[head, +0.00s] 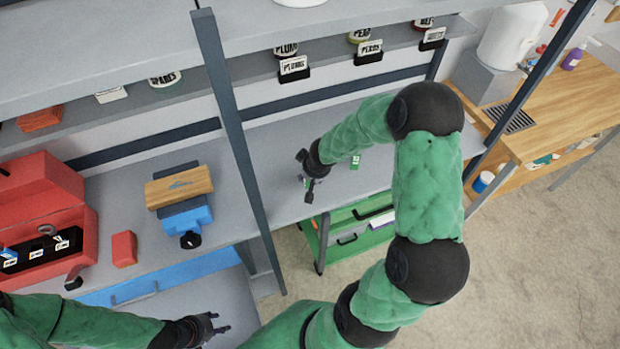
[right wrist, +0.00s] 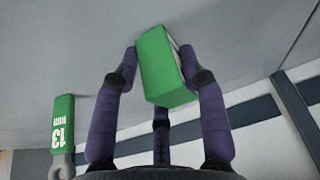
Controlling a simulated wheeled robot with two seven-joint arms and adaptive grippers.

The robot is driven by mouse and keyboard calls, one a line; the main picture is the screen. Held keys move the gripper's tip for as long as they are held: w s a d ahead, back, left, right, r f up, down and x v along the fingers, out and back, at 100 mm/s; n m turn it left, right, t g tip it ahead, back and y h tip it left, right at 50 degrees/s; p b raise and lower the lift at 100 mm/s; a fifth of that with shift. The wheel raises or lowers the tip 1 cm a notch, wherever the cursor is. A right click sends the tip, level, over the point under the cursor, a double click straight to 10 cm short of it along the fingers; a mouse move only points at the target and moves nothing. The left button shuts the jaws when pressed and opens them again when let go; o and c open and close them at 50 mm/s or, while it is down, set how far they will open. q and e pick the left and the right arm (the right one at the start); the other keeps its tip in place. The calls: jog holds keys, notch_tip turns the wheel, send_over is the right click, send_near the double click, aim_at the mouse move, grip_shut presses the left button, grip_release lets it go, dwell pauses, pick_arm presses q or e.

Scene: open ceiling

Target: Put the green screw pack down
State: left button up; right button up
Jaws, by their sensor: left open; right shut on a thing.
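The green screw pack (right wrist: 165,68) is a small green box with a pale side. In the right wrist view it is between the purple fingers of my right gripper (right wrist: 167,75), which is shut on it. In the head view my right gripper (head: 306,182) is low over the front part of the grey shelf surface (head: 275,150), right of the dark upright post. My left gripper (head: 212,328) is open and empty at the bottom of the head view.
A green-labelled "13 mm" item (right wrist: 62,125) lies near the pack; a small green item (head: 355,161) shows right of my gripper. The dark post (head: 235,125) stands to the left. Beyond it are a blue vise (head: 188,218), red box (head: 124,249) and red toolbox (head: 45,205).

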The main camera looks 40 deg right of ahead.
jog(key=shift+f, duration=0.35)
jog(key=shift+f, duration=0.2)
jog(key=o, duration=1.2)
jog(key=shift+r, duration=0.1)
jog(key=shift+r, duration=0.2)
jog(key=p+v, duration=0.4)
jog(key=v, duration=0.7)
jog(key=shift+s+r+p, duration=0.25)
jog(key=shift+r+p, duration=0.05)
jog(key=shift+r, duration=0.05)
